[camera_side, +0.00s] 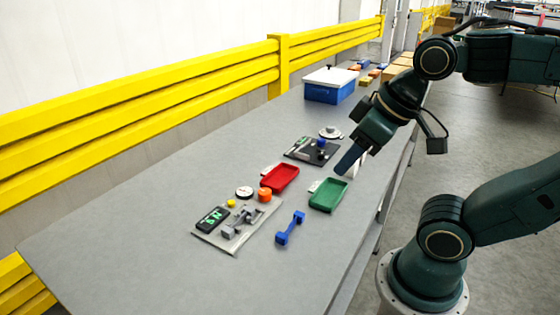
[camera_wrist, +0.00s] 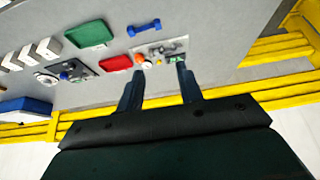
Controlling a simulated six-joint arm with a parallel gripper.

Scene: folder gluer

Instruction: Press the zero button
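A grey plate (camera_side: 215,236) on the bench carries a black box with a green lit display (camera_side: 213,218), a grey fixture (camera_side: 241,222) and a small yellow button (camera_side: 231,203). I cannot read any label saying which part is the zero button. An orange knob (camera_side: 265,194) and a round white-topped part (camera_side: 244,192) are at its back edge. In the wrist view the plate (camera_wrist: 160,50) lies beyond my fingertips. My gripper (camera_side: 350,163) is up and to the right of the plate, near the green tray, touching nothing visible. Its two fingers (camera_wrist: 159,70) are apart and empty.
A red tray (camera_side: 280,178), a green tray (camera_side: 328,195) and a blue dumbbell-shaped part (camera_side: 290,228) lie near the plate. A dark plate with parts (camera_side: 302,155) and a blue box with white lid (camera_side: 330,92) stand farther back. A yellow rail (camera_side: 150,100) runs behind the bench. The bench front is clear.

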